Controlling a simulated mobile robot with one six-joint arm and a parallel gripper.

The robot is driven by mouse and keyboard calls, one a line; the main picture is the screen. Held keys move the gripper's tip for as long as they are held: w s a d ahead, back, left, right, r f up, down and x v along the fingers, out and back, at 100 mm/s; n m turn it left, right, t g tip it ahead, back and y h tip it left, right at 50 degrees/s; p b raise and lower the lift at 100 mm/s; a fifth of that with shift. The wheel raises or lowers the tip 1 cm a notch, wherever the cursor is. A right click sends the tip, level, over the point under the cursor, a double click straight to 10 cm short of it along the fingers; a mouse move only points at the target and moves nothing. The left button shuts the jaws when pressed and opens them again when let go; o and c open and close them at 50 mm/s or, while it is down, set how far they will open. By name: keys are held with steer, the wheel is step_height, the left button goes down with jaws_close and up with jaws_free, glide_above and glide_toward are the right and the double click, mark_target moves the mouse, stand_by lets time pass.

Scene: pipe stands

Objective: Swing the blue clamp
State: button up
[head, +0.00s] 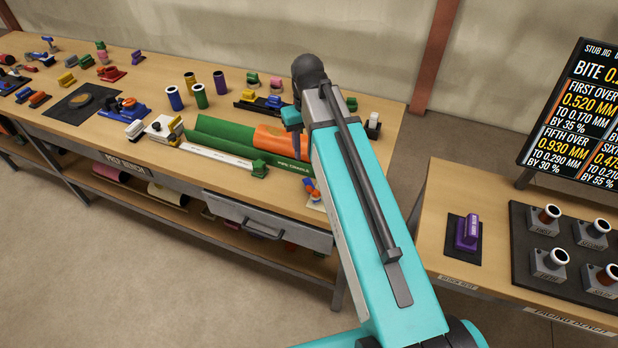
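I cannot tell for sure which thing is the blue clamp. A small blue piece (275,101) stands beside a yellow one on a black rail at the back right of the long bench. A blue and red device (124,106) lies near the bench's middle. My teal arm reaches up from the bottom right across the bench's right end. My gripper's fingers cannot be made out.
A green and orange pipe (275,138) lies in a green cradle on the long bench (372,157). Upright blue, green and purple cylinders stand behind it. On the right bench (440,236) are a purple device (467,232), pipe stands on a black mat and a display board (580,110).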

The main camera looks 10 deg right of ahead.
mark_target(308, 182)
steer(key=shift+f+b, duration=4.25)
steer(key=shift+f, duration=1.8)
jaws_close()
